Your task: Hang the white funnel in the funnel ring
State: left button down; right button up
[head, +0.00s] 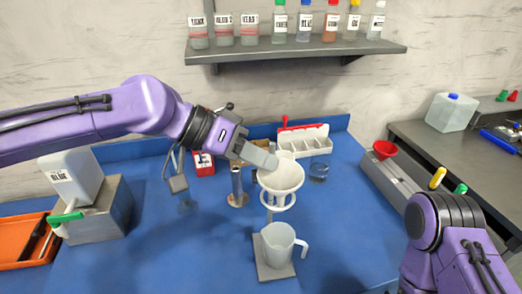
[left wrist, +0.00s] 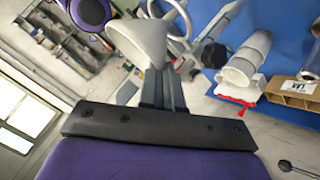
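The white funnel (head: 281,180) is at the centre of the head view, wide mouth up. My left gripper (head: 270,160) reaches it from the upper left and appears shut on its near edge; the exact contact is partly hidden. In the left wrist view the funnel (left wrist: 138,42) sits at the tips of the close-set fingers (left wrist: 162,85). The white funnel ring (head: 277,202) is just below the funnel in the head view, on a stand; in the wrist view the ring (left wrist: 172,14) shows beside the funnel. I cannot tell whether they touch. My right gripper is out of view.
A white jug (head: 279,245) stands under the ring on the stand's base. A metal cylinder (head: 237,188) is to the left, a glass beaker (head: 319,171) to the right, and a white rack (head: 303,142) behind. The blue mat's left-centre is clear.

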pick_arm(q)
notch_tip(320, 180, down, 2)
jog(key=shift+f+b, duration=0.1)
jog(key=shift+b, duration=0.2)
jog(key=c, duration=1.3)
grip_release()
jog(key=shift+o, duration=0.2)
jog(key=v, duration=1)
jog(key=shift+a+r, duration=0.25)
